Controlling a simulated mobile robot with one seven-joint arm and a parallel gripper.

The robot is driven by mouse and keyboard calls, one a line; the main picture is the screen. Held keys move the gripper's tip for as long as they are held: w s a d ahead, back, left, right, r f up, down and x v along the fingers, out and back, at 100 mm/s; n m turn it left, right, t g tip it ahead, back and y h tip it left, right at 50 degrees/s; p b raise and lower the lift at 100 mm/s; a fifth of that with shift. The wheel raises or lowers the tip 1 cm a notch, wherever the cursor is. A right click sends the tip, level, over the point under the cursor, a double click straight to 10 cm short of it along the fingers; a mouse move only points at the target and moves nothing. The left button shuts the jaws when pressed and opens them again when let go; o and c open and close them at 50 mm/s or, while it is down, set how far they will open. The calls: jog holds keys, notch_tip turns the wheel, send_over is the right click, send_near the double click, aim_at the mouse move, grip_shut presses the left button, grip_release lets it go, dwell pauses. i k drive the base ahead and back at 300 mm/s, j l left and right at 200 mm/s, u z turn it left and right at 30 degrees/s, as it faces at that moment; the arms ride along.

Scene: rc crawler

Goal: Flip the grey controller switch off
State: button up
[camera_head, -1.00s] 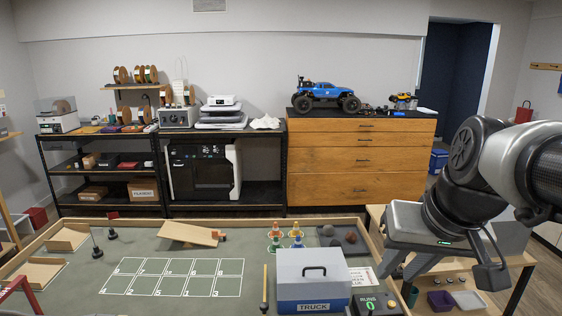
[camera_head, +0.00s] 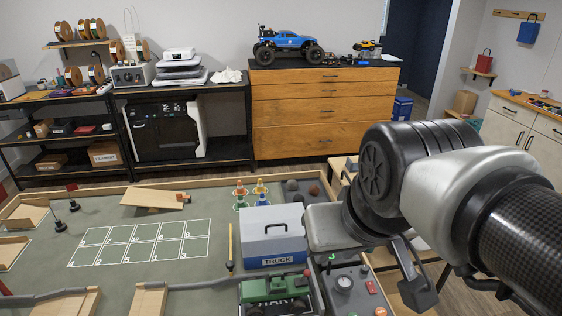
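A grey control panel (camera_head: 357,300) stands at the front right of the play table, at the bottom edge of the view. It carries a round dial (camera_head: 343,284), a red button or switch (camera_head: 371,287) and a second red part (camera_head: 380,311) lower down. I cannot tell which of these is the grey controller switch or how it is set. My gripper (camera_head: 400,275) hangs above and to the right of the panel, apart from it as far as I can see. One dark finger shows; the other is hidden or unclear, so its opening cannot be judged.
A yellow stick (camera_head: 230,248) and small cones (camera_head: 261,187) are nearby. A blue truck (camera_head: 289,42) sits on the wooden drawers (camera_head: 325,115).

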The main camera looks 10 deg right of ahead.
aim_at(370, 286)
jog(key=k+l+z, duration=0.5)
jog(key=j+z, duration=0.25)
jog(key=j, duration=0.2)
jog(key=j+z, duration=0.25)
jog(key=j, duration=0.25)
jog(key=i+l, duration=0.1)
jog(key=l, duration=0.2)
jog(key=l+z, duration=0.15)
jog(key=l, duration=0.2)
jog(key=i, duration=0.05)
